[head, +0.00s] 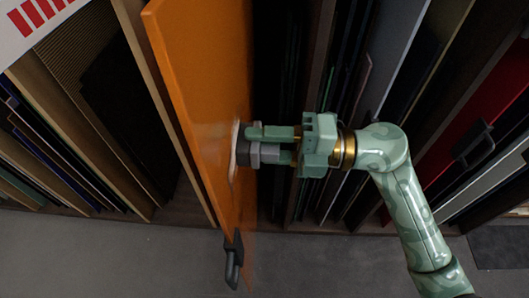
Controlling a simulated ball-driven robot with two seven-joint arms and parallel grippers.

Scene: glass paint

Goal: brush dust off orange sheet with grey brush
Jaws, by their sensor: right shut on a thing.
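The orange sheet (194,75) stands upright on edge in a rack, left of centre in the head view. A dark handle (233,262) is fixed at its lower end. My right gripper (275,144) comes in from the right and is shut on the grey brush (246,153). The brush's pale bristle side faces the sheet and appears to touch it; the exact contact is hard to see. A pale patch shows on the sheet by the bristles; I cannot tell whether it is dust or bristles. My left gripper is not in view.
Wooden and dark sheets (125,110) stand close on the left. More sheets stand on the right, including a red one (497,95) with a dark handle (474,143). A dark gap lies beside the orange sheet's right face. The grey floor (110,255) in front is clear.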

